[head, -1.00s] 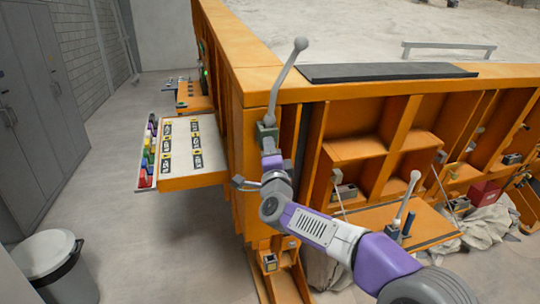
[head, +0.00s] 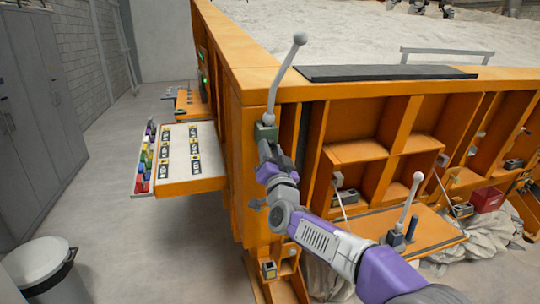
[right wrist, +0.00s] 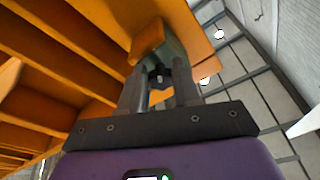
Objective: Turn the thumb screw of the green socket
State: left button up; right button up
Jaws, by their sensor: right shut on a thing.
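The green socket (head: 265,132) is fixed on the near corner of the orange sandbed frame, with a long grey ball-ended lever (head: 284,75) rising from it, leaning right. My right gripper (head: 265,150) is directly below the socket. In the right wrist view the socket (right wrist: 172,47) is a grey-green block just beyond my fingers (right wrist: 159,88). The fingers are shut on a small dark thumb screw (right wrist: 159,71) at the socket's underside. The fingers hide part of the screw. My left gripper is not in view.
A side shelf (head: 205,183) with labelled cards and a rack of coloured pieces (head: 145,160) juts out left. A second ball-ended lever (head: 409,205) stands on the orange ledge at right. A white-lidded bin (head: 38,260) is lower left. Floor between is clear.

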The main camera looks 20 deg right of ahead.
jog(key=shift+n, duration=1)
jog(key=o, duration=0.9)
jog(key=shift+o, duration=0.2)
jog(key=b+v, duration=0.1)
jog(key=v, duration=0.6)
jog(key=shift+s+f, duration=0.15)
jog(key=shift+s, duration=0.1)
jog(key=shift+d, duration=0.15)
